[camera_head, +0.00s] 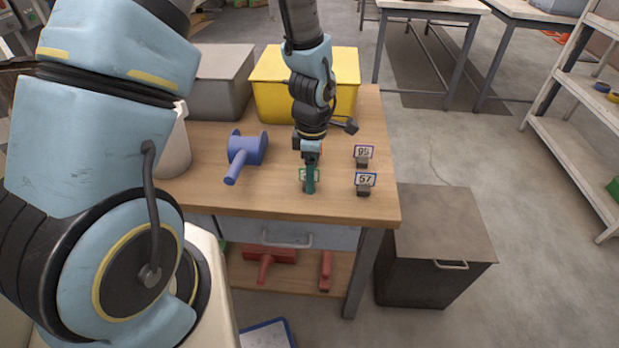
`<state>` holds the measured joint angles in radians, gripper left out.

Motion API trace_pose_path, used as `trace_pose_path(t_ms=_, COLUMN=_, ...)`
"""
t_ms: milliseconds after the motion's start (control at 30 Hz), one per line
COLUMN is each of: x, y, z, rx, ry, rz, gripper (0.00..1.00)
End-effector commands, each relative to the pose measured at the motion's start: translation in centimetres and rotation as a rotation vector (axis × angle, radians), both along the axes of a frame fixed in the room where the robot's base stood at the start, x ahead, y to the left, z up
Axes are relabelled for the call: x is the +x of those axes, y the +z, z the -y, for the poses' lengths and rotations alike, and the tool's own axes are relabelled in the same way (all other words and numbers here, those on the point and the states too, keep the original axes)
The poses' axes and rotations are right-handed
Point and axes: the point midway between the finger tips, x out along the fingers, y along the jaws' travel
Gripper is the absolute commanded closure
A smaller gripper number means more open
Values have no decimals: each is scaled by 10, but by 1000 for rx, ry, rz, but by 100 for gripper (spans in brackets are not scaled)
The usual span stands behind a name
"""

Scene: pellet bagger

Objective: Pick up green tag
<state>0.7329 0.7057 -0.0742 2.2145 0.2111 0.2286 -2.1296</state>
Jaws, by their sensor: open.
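The green tag (302,174) stands on the wooden table near its front edge. Only part of its green frame shows, because my gripper (310,184) hangs down in front of it. My gripper points downward and is open. Its fingers overlap the tag in the picture, and I cannot tell whether they are around it or touching it. Two similar tags stand to the right: a purple-framed tag marked 95 (363,153) and a blue-framed tag marked 57 (365,181).
A blue tape-dispenser-like tool (246,151) lies left of my gripper. A yellow bin (270,82) and a grey bin (222,85) stand at the back of the table (240,197). A dark cabinet (440,230) stands on the floor at right. Red tools lie on the lower shelf.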

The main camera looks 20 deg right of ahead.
Motion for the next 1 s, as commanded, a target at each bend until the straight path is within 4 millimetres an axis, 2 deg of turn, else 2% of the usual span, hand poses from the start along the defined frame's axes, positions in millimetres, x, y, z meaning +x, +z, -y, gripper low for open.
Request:
trace_pose_path(t_ms=200, x=0, y=-17, z=0, rx=0, ry=1, rz=1, gripper=25)
trace_pose_path(t_ms=467, x=0, y=-19, z=0, rx=-1, ry=1, rz=2, gripper=26)
trace_pose_path(t_ms=1000, x=0, y=-19, z=0, rx=0, ry=1, rz=1, gripper=87)
